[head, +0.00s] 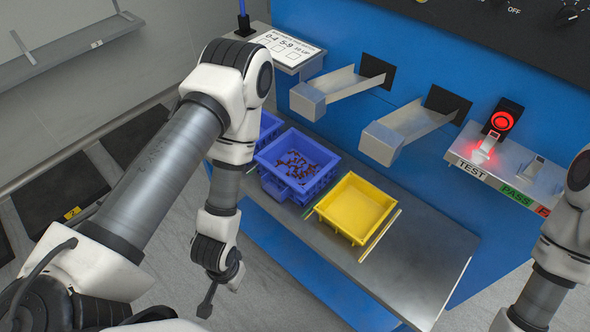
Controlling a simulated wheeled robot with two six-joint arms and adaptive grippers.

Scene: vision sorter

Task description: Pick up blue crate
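A blue crate (268,180) with small reddish-brown pieces inside stands on the grey metal shelf, left of the yellow crate. Another blue crate (268,124) stands behind it to the left, partly hidden by my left arm. My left gripper (206,309) points down in front of the shelf, to the lower left of the blue crates and apart from them. It shows edge-on as a thin dark finger, so its opening cannot be seen. My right arm shows at the right edge, but its gripper is out of frame.
An empty-looking yellow crate (348,224) sits between thin rails on the shelf (415,262). Two metal chutes (335,88) (408,128) project from the blue machine above the crates. A red-lit button (502,121) is at the right. The shelf's right end is clear.

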